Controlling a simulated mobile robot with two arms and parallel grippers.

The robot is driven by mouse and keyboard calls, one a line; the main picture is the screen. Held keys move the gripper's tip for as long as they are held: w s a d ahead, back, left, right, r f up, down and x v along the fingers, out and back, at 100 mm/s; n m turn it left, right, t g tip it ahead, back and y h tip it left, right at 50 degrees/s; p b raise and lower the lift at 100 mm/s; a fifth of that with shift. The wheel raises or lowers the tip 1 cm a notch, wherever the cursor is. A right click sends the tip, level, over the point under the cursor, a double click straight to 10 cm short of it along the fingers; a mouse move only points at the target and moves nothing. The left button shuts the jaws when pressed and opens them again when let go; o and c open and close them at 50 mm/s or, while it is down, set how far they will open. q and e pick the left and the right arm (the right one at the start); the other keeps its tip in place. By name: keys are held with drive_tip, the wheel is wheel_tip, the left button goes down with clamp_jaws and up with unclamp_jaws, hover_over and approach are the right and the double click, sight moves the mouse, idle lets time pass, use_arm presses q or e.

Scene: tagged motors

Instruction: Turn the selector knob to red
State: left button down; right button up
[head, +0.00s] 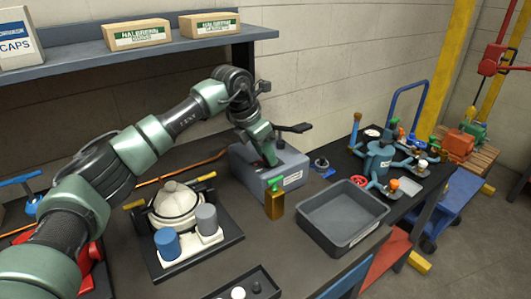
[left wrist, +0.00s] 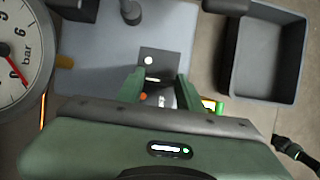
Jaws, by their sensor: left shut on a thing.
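The selector knob (left wrist: 160,98) is a small grey piece on a dark plate (left wrist: 160,62) on top of the grey box (head: 244,168). My left gripper (head: 271,162) reaches down onto the box top. In the left wrist view its two green fingers (left wrist: 160,96) are shut on the knob from both sides. A white dot (left wrist: 149,60) shows on the plate ahead of the knob, and an orange-red dot (left wrist: 143,97) shows beside the left finger. The knob's pointer is hidden, so I cannot tell its setting. My right gripper is not in view.
A brass block (head: 275,204) with a green top stands just in front of the box. An empty grey bin (head: 343,240) is to the right. A white-lidded pot (head: 175,203) is on the left. A pressure gauge (left wrist: 20,55) shows in the left wrist view.

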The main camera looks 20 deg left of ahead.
use_arm(q)
drive_tip(key=c, duration=0.9)
unclamp_jaws()
drive_tip(key=b+v, duration=0.1)
drive_tip(key=v, duration=0.7)
drive_tip(key=shift+f, duration=0.1)
